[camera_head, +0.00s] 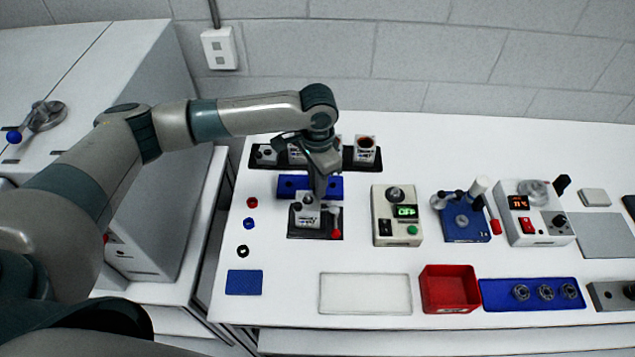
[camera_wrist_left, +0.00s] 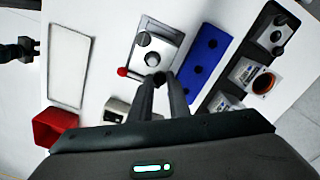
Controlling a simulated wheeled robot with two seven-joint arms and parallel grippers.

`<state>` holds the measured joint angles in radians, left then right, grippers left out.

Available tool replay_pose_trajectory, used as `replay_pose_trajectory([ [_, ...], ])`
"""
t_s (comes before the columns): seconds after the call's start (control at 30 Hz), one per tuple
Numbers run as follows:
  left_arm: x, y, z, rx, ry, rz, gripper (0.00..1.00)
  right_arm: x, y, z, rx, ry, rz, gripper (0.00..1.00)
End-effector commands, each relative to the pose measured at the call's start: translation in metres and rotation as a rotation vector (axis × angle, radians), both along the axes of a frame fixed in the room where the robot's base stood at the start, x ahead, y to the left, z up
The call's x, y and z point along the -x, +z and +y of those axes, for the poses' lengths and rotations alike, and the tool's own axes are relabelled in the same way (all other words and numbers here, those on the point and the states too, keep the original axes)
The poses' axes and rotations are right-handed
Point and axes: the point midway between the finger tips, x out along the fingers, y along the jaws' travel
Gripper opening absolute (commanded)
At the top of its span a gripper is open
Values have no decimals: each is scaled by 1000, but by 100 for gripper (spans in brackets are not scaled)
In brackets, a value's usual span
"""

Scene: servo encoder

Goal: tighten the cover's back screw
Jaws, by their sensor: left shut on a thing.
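The servo unit, a small light-grey box with a cover, sits in a black fixture (camera_head: 308,235) with a red-knobbed lever (camera_head: 336,233). In the left wrist view the cover (camera_wrist_left: 150,48) shows a dark screw head (camera_wrist_left: 143,39) at one corner and a round grey part in the middle. My left gripper (camera_head: 318,194) points down over the back right of the cover. In the left wrist view its fingertips (camera_wrist_left: 161,80) are closed around a small dark piece, apparently the back screw, mostly hidden between them.
A blue block with holes (camera_head: 335,187) stands just behind the fixture, and a black rack of units (camera_head: 365,157) is behind that. A white tray (camera_head: 365,294) and a red bin (camera_head: 449,290) lie in front.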

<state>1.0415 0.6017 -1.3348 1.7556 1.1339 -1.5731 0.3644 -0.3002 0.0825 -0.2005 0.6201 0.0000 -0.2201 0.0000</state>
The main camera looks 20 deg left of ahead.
Motion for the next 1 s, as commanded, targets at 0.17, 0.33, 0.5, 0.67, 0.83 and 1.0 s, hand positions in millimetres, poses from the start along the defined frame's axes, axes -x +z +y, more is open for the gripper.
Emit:
replay_pose_trajectory([
  [0.17, 0, 1, 0, 1, -167, -1, 0, 0, 0, 0, 0, 0, 0, 31],
  [0.33, -1, 1, 0, 0, -324, -1, 0, 0, 0, 2, -2, -1, -1, 31],
  [0.5, -1, 1, 0, 1, -459, -2, 0, 0, 0, 5, -4, -2, 0, 31],
  [0.67, -1, 1, 0, 0, -552, -2, 0, 0, 0, 5, -5, -3, 0, 31],
  [0.83, -1, 2, 0, 0, -609, -2, 0, 0, 0, 5, -5, -3, -1, 31],
  [1.0, -1, 2, 0, -1, -629, -3, 0, 0, 0, 5, -4, -3, 0, 31],
])
